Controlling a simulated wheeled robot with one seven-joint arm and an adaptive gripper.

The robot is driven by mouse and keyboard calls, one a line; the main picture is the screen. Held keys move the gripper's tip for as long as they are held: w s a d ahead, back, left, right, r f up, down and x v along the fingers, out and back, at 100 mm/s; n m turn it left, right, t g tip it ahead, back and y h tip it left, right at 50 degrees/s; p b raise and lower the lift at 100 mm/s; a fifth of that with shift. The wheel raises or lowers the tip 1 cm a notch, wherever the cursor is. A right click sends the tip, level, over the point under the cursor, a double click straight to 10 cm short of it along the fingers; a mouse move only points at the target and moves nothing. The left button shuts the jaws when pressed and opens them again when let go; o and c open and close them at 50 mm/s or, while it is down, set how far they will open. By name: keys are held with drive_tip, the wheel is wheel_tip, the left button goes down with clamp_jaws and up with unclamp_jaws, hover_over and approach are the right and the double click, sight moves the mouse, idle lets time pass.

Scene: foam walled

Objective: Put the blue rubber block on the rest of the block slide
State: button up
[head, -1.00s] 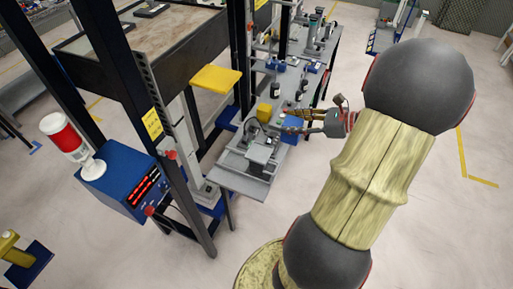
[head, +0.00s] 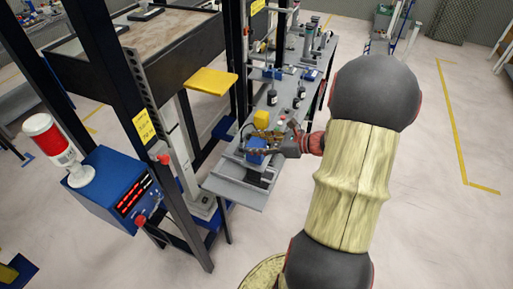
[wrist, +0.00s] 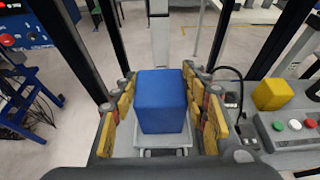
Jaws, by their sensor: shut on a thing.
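My gripper (wrist: 161,112) is shut on the blue rubber block (wrist: 161,98), with yellow-padded fingers on both sides of it. The block also shows in the head view (head: 256,145), upright, over the near part of the grey bench. A light grey plate with a raised edge, seemingly the rest of the block slide (wrist: 181,151), shows under and around the block's lower end in the wrist view. I cannot tell whether the block touches it. In the head view my gripper (head: 262,141) and arm hide part of the slide.
A yellow block (wrist: 272,94) sits right of my gripper, beside a grey box with coloured buttons (wrist: 296,126) and a black cable. Dark frame posts (head: 175,170) stand left of the bench. Black weights and other fixtures stand farther along the bench (head: 312,75).

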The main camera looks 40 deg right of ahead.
drive_tip(key=shift+f, duration=0.4)
drive_tip(key=shift+f, duration=0.15)
drive_tip(key=o, duration=1.3)
drive_tip(key=shift+o, duration=0.2)
